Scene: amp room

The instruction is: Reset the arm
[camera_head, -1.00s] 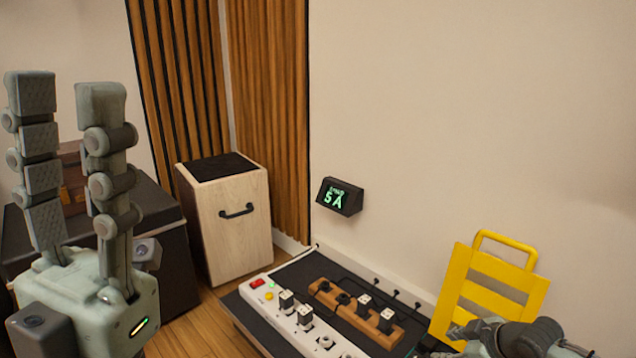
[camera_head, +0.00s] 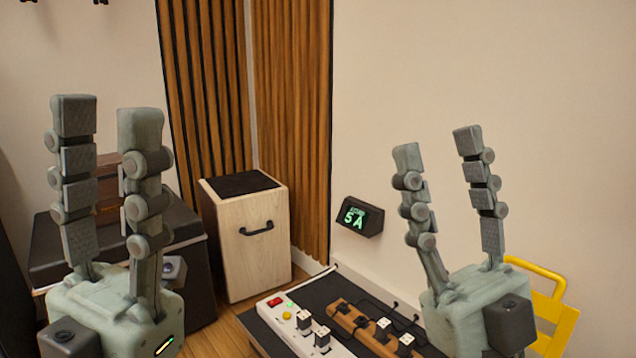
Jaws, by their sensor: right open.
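My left gripper (camera_head: 108,112) stands upright at the left of the head view. Its two fingers point up with a narrow gap between them, and I see nothing held there. My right gripper (camera_head: 437,145) stands upright at the right, its fingers spread apart and empty. It is in front of the wall and the right end of the dark bench, hiding part of the bench and part of the yellow rack (camera_head: 560,312).
A white power strip (camera_head: 330,345) and a wooden socket block (camera_head: 345,318) with plugs lie on the dark bench (camera_head: 318,290). A small display (camera_head: 360,217) reading "5 A" is on the wall. A wooden box (camera_head: 250,240) stands behind.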

